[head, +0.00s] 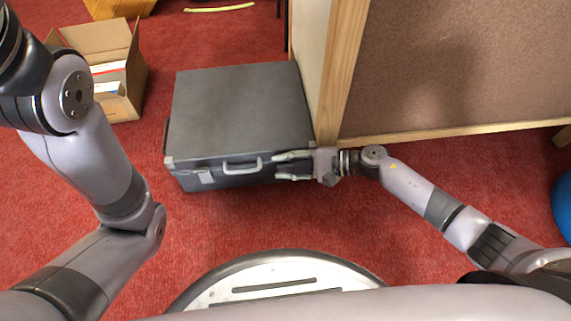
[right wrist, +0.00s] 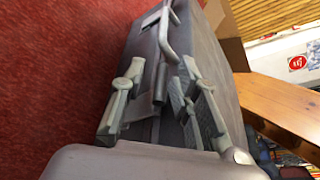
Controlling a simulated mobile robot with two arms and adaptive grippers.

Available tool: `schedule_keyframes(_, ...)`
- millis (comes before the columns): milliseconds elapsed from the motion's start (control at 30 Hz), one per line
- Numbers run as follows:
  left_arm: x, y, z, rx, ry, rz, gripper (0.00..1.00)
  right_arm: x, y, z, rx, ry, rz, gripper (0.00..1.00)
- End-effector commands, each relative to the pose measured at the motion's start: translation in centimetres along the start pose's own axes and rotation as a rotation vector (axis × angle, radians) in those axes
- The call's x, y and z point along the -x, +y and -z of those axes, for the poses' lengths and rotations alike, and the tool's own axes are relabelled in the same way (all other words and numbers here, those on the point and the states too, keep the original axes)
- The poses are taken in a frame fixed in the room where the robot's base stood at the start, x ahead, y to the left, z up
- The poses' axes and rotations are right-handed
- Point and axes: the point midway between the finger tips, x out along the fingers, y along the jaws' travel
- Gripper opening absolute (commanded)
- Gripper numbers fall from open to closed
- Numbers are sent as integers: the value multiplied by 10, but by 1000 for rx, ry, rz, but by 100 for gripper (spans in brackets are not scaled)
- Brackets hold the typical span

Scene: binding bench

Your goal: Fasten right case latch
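A closed grey case (head: 240,105) lies on the red carpet, its front towards me, with a handle (head: 243,166) mid-front. The left latch (head: 206,177) is a pale plate on the front face. My right gripper (head: 278,166) is at the right part of the front, its two fingers apart and pointing left towards the handle. In the right wrist view, the open fingers (right wrist: 153,92) stand either side of a narrow dark strip (right wrist: 158,88) near the case's edge, perhaps the right latch. I cannot tell its state or any contact. My left gripper is out of view.
A wood-framed brown panel (head: 450,70) stands just right of the case, close to my right gripper. An open cardboard box (head: 125,75) with papers is at the back left. Clear carpet (head: 225,220) lies in front of the case.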

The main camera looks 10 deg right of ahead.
Motion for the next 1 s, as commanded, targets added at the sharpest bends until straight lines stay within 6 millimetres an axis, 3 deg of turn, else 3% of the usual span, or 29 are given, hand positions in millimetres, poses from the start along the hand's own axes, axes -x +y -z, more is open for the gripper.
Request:
schedule_keyframes(233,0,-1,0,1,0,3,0,8,-1,1,1,3,2,30)
schedule_keyframes(700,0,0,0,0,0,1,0,73,1,1,0,1,-1,30)
schedule_keyframes(1000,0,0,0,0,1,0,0,80,0,0,0,0,1,30)
